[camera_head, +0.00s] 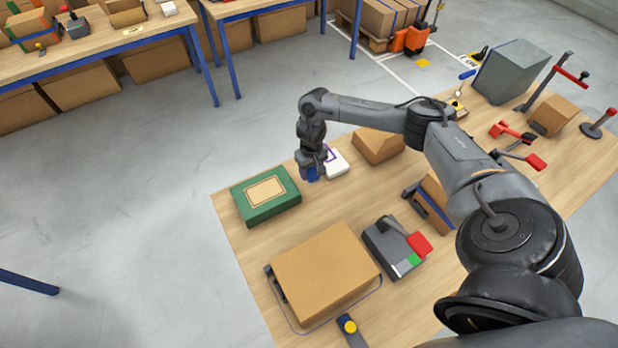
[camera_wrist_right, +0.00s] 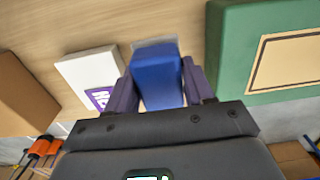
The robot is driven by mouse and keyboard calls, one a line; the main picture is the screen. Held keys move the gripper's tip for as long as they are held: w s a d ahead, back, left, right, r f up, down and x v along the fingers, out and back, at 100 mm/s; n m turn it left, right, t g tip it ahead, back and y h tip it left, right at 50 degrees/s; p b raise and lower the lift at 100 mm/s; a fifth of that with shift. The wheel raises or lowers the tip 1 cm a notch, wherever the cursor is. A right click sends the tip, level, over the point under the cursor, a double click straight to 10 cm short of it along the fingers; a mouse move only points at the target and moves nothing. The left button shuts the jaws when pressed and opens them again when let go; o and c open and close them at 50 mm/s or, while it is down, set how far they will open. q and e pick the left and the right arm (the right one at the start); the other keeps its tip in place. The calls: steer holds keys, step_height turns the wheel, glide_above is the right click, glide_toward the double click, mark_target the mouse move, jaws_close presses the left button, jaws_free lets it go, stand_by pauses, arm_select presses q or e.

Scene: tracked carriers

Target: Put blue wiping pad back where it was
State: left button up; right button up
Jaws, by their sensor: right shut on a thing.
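The blue wiping pad (camera_wrist_right: 157,75) is between the two fingers of my right gripper (camera_wrist_right: 157,92), which is shut on it. In the head view the right gripper (camera_head: 314,168) is low over the table, and the blue pad (camera_head: 312,174) shows at its tip. The pad's far end is near the wooden table top (camera_head: 222,212); I cannot tell whether it touches. A greyish patch shows just beyond the pad in the wrist view. My left gripper is not in view.
A green box (camera_head: 258,205) lies left of the gripper and a white box (camera_head: 337,165) close on its right. A cardboard box (camera_head: 378,146) stands beyond the white one. A large carton (camera_head: 325,270) and a grey device (camera_head: 385,250) stand nearer. Bare wood lies between them.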

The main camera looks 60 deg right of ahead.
mark_target(309, 176)
steer(key=shift+w+f, duration=0.25)
steer(key=shift+w, duration=0.2)
steer(key=shift+f, duration=0.15)
steer(key=shift+f+b, duration=0.55)
steer(key=shift+f, duration=1.35)
steer(key=shift+f, duration=0.1)
steer(key=o, duration=1.2)
steer(key=shift+c, duration=0.2)
